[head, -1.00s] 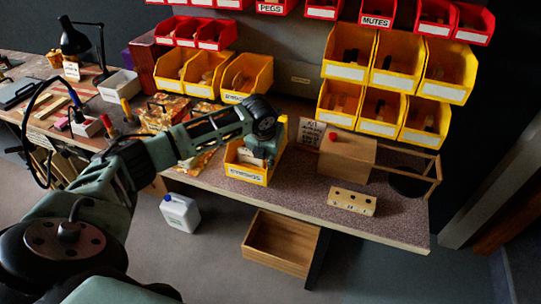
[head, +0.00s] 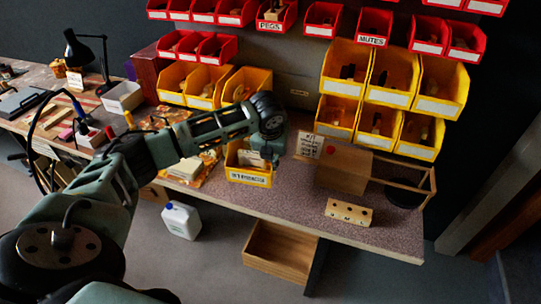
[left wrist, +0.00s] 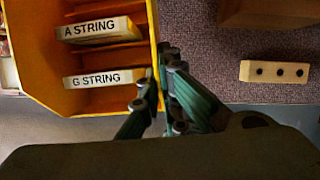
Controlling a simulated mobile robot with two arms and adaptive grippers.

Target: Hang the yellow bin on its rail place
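The yellow bin (head: 249,180) with a white front label is at the bench's front edge in the head view. In the left wrist view its yellow wall (left wrist: 156,40) shows, with cards marked A STRING and G STRING inside. My left gripper (left wrist: 153,95) is shut on the bin's right wall, one finger inside and one outside. In the head view my left gripper (head: 268,152) comes down over the bin's right side. I cannot tell whether the bin touches the bench. A bare stretch of grey back panel (head: 299,80) lies between the hung yellow bins. My right gripper is not in view.
Yellow bins hang left (head: 207,84) and right (head: 392,75) of the bare panel, with red bins (head: 374,24) above. A wooden box (head: 342,170) and a block with holes (head: 348,212) stand right of the bin. A desk lamp (head: 78,50) is far left.

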